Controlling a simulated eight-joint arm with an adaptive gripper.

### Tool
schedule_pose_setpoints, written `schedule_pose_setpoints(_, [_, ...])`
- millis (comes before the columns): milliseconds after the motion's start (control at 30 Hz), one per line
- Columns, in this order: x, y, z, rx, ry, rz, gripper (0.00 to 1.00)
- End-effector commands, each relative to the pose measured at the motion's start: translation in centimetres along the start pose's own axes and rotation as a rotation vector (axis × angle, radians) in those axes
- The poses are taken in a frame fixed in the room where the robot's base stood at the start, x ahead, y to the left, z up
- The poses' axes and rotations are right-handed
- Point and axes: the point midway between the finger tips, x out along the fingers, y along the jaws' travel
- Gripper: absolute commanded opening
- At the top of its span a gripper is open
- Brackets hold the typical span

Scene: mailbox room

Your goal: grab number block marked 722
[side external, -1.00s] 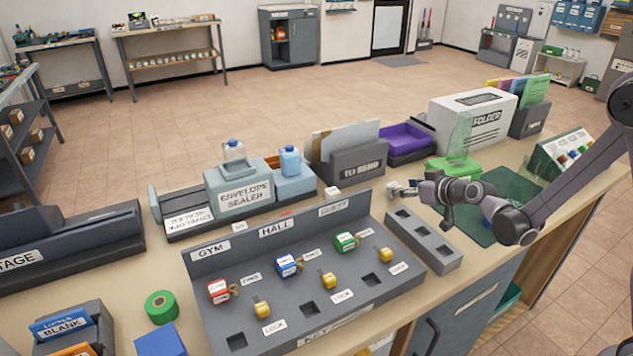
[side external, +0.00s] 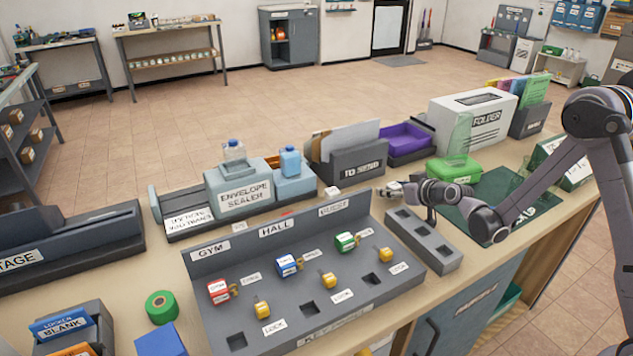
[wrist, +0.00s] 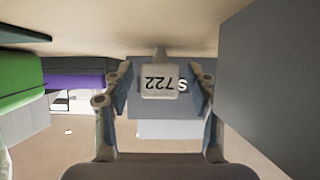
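The white number block marked 722 (wrist: 160,82) shows upside down in the middle of the wrist view. It appears to rest on the counter surface, which fills the top of that view. My gripper (wrist: 160,96) is open, with one finger on each side of the block and a visible gap on both sides. In the side external view my gripper (side external: 396,190) is low over the counter, behind the grey rack with square holes. The block is too small there to make out clearly beside the fingers.
The grey rack (side external: 424,241) stands close in front of my gripper. The TO SEND holder (side external: 357,165) stands behind, to the left. A green box (side external: 453,170) is to the right. The key board (side external: 300,325) holds several coloured tags and yellow locks.

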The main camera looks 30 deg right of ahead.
Motion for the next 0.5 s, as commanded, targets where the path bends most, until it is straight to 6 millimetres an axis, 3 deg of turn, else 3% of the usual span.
schedule_pose_setpoints(33, [-0.01, 0.00, 0.00, 0.000, 0.000, 0.000, 0.39])
schedule_pose_setpoints(133, [-0.02, 0.00, -0.01, 0.000, 0.000, 0.000, 0.10])
schedule_pose_setpoints(500, [-0.05, 0.01, -0.06, 0.000, 0.000, 0.000, 0.09])
